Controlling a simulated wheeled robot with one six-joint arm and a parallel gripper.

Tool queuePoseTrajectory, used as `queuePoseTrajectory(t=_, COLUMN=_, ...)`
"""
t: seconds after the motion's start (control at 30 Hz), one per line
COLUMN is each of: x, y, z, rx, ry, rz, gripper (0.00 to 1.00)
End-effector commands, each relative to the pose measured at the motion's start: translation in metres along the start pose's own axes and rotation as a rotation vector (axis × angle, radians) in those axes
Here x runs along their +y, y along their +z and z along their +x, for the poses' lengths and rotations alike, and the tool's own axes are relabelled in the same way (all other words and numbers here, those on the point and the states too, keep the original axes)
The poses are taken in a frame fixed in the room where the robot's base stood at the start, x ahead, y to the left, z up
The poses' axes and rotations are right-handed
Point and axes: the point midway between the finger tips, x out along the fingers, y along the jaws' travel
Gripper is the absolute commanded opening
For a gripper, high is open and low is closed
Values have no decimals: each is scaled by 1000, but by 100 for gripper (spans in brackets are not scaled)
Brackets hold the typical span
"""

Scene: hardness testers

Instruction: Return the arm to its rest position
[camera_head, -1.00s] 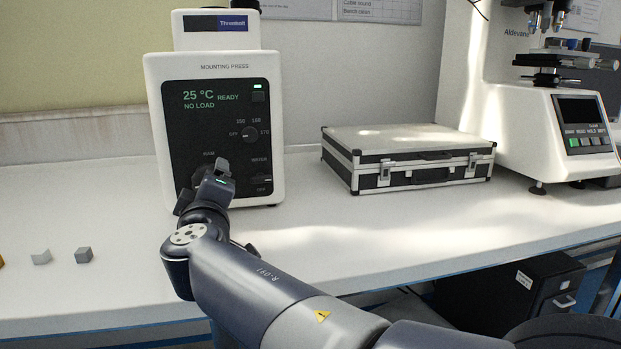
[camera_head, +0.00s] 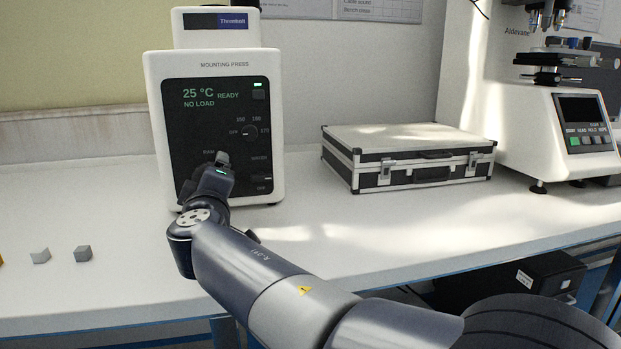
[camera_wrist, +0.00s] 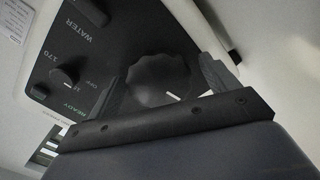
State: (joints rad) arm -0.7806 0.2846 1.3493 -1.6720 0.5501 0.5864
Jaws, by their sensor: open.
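My gripper (camera_head: 222,162) is in front of the lower panel of the mounting press (camera_head: 215,68), a white unit with a black front. Its display reads 25 °C, READY and NO LOAD. In the wrist view my gripper (camera_wrist: 165,85) is open, with its two fingers on either side of a dark scalloped knob (camera_wrist: 160,80) that has a white mark. I cannot tell whether the fingers touch the knob. In the head view my arm hides that knob.
A black and silver case (camera_head: 405,158) lies closed on the white bench (camera_head: 330,245). A hardness tester (camera_head: 560,120) stands at the right. A black drawer unit (camera_head: 525,282) is below the bench.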

Motion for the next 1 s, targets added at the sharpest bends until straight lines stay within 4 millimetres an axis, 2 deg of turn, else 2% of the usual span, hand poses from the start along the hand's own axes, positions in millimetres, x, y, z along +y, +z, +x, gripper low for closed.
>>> queuePoseTrajectory(t=1.0, x=2, y=-2, z=-3, rx=2, ry=1, rz=-812, gripper=82)
